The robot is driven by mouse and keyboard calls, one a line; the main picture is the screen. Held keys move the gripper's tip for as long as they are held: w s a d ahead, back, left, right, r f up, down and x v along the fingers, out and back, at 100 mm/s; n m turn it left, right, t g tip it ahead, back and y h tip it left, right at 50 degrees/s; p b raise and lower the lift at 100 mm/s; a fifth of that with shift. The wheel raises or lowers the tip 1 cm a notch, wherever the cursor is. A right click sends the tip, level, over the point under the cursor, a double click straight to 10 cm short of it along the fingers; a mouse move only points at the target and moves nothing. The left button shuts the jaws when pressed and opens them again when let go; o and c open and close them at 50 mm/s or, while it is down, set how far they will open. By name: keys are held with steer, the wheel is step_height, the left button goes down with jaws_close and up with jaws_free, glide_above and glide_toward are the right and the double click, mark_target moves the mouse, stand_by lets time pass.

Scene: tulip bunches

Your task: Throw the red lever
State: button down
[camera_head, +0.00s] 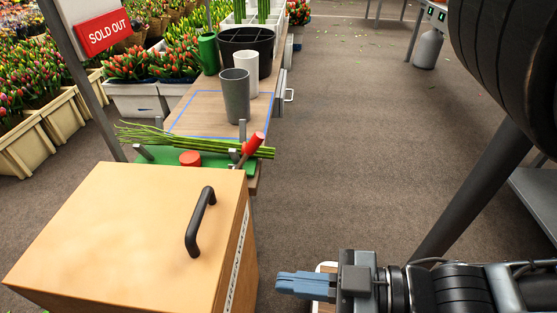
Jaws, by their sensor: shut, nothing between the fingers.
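The red lever (253,144) stands on the green base (212,161) at the near end of the long table. Its red grip tilts up to the right, and a dark arm below it leads down beside a bundle of green stems (195,142).
A wooden box (110,225) with a black handle (200,222) fills the lower left. A red round button-like piece (190,158) lies left of the lever. A grey cup (235,95) and a black bucket (245,46) stand behind. The floor (350,150) right of the table is clear.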

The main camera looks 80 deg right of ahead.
steer(key=w+d+f+n+t+h, duration=0.2)
steer(key=d+n+t, duration=0.1)
steer(key=d, duration=0.4)
steer(key=w+d+f+n+t+h, duration=0.2)
steer(key=d+n+t+h, duration=0.1)
steer(key=d, duration=0.4)
steer(key=s+d+f+n+t+y, duration=0.1)
steer(key=s+d+f+n, duration=0.15)
steer(key=d, duration=0.25)
steer(key=s+d+f+n+p, duration=0.1)
steer(key=s+d+n, duration=0.15)
steer(key=d, duration=0.25)
steer(key=s+d+f+n+t+y, duration=0.1)
steer(key=s+d+f+n, duration=0.1)
steer(key=d+n, duration=0.2)
glide_toward(246, 155)
step_height(246, 155, up, 6)
steer(key=w+d, duration=0.1)
steer(key=w, duration=0.1)
steer(key=shift+w+d, duration=0.1)
steer(key=shift+d, duration=0.1)
steer(key=shift+r, duration=0.2)
